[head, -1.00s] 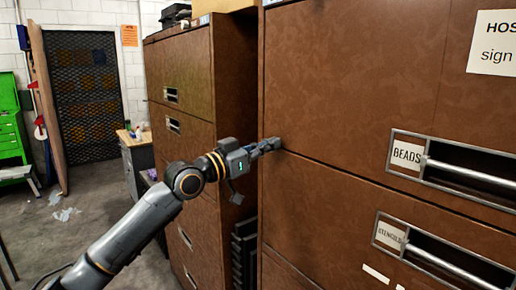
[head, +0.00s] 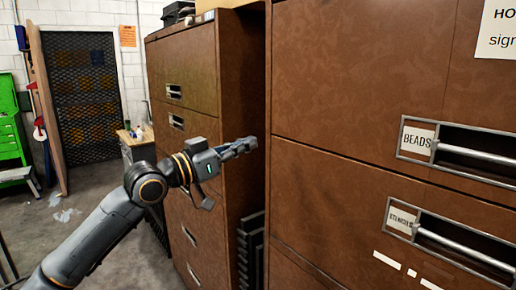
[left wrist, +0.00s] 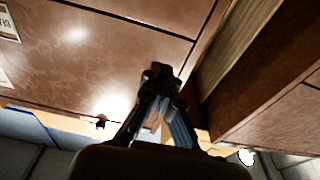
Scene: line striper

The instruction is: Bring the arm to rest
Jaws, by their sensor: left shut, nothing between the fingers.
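My left gripper (head: 246,146) is shut and empty in the head view. Its arm comes in from the lower left, and the fingers point right toward the left edge of the near brown cabinet (head: 350,80), in front of the gap beside it. In the left wrist view the gripper (left wrist: 160,75) shows with its fingers together, and the brown cabinet front lies beyond it. I cannot tell the exact distance between fingertips and cabinet; they look apart. My right gripper is not in either view.
The near cabinet has drawers labelled BEADS (head: 417,140) and STENCILS (head: 402,219), with bar handles. A second brown cabinet (head: 185,75) stands behind the arm. A green tool chest (head: 10,130) and a mesh door (head: 85,95) are at the back left. Open floor (head: 60,225) lies left of the arm.

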